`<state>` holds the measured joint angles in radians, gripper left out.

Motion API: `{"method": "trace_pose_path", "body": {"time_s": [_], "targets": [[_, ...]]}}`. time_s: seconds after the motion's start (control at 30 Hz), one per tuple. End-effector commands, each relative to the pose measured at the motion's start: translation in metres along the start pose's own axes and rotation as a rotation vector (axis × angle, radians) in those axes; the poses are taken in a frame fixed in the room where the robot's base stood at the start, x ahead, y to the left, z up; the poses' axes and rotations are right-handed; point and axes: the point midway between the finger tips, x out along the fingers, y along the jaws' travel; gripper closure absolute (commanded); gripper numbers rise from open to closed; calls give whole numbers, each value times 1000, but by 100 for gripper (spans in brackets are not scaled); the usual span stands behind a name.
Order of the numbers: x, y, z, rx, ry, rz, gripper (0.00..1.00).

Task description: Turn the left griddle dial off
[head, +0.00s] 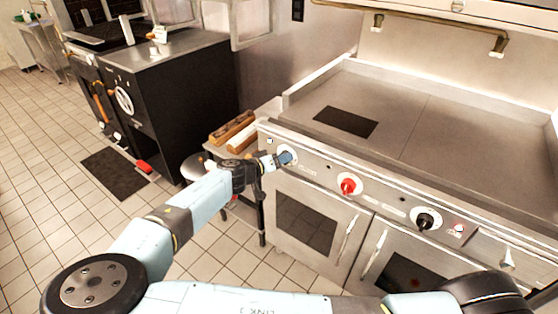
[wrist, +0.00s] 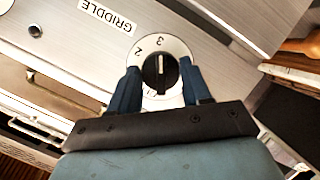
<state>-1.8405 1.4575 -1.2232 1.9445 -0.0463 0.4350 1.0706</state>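The left griddle dial (wrist: 158,75) is a black knob with a white mark on a round white plate numbered 2 and 3. Its mark points toward the 3. The rest of the plate's scale is hidden by my gripper. In the head view the dial's white plate (head: 289,150) shows at the left end of the griddle front, mostly covered by my fingers. My gripper (head: 284,158) is at this dial. In the wrist view my gripper (wrist: 163,88) is open, one blue finger on each side of the knob, with a visible gap to it.
A red dial (head: 348,187) and a black dial (head: 426,220) sit further right on the griddle front (head: 390,207). Oven doors with handles (head: 347,240) are below. Wooden-looking blocks (head: 235,130) lie left of the griddle. A black cabinet (head: 160,100) stands further left.

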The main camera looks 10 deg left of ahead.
Motion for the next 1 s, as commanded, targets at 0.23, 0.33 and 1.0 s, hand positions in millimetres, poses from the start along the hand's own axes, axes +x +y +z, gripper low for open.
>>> {"method": "trace_pose_path", "body": {"time_s": [0.23, 0.33, 1.0], "targets": [[-1, -2, 0, -1, 1, -4, 81], [-3, -4, -1, -2, 2, -5, 83], [-3, -7, -1, -338, -24, 104, 83]]}}
